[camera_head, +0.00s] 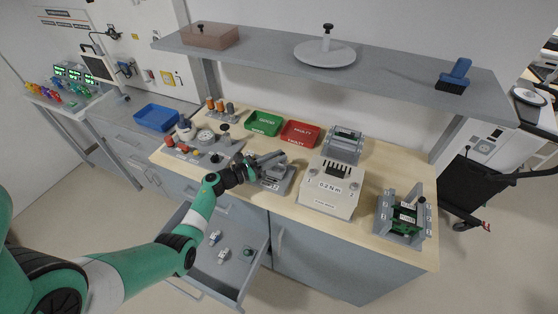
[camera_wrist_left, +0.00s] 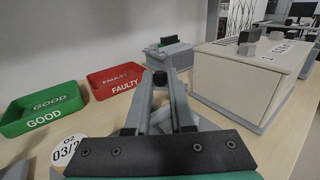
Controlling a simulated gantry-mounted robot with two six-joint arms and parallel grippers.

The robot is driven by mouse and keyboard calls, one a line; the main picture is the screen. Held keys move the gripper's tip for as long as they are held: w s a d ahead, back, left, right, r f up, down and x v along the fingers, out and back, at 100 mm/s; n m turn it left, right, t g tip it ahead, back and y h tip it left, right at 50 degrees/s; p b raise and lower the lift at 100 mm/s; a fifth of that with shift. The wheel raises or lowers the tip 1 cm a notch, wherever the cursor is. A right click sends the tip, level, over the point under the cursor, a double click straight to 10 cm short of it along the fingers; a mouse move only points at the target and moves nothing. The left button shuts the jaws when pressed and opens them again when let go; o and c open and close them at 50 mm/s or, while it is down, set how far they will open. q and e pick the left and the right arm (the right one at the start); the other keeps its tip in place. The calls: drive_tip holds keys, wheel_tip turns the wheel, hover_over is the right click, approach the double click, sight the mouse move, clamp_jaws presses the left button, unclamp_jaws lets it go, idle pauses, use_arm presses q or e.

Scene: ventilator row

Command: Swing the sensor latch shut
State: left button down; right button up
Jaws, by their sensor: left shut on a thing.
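My left gripper (camera_head: 262,159) reaches in over the bench to a small grey fixture (camera_head: 279,181) in the middle of the worktop. In the left wrist view, the gripper's fingers (camera_wrist_left: 160,84) are close together at their tips. My right gripper is not in view.
A green GOOD tray (camera_head: 263,123) and a red FAULTY tray (camera_head: 300,134) stand behind. A beige 0.2 N·m box (camera_head: 330,188) is right of the fixture. A grey stand with a green board (camera_head: 404,215) sits farther right. A drawer (camera_head: 222,265) is open below; a shelf (camera_head: 390,72) overhangs.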

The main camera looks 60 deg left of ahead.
use_arm(q)
drive_tip(key=shift+s+a+m+h+b, duration=0.1)
drive_tip(key=shift+m+h+b, duration=0.25)
drive_tip(key=shift+h+b, duration=0.2)
drive_tip(key=shift+s+a+m+h+b, duration=0.1)
drive_tip(key=shift+m+h+b, duration=0.3)
drive_tip(key=shift+h, duration=0.15)
drive_tip(key=c, duration=0.8)
unclamp_jaws()
drive_tip(key=shift+o, duration=0.2)
drive_tip(key=s, duration=1.1)
drive_tip(key=shift+s+a+b, duration=0.1)
drive_tip(key=shift+s+b, duration=0.2)
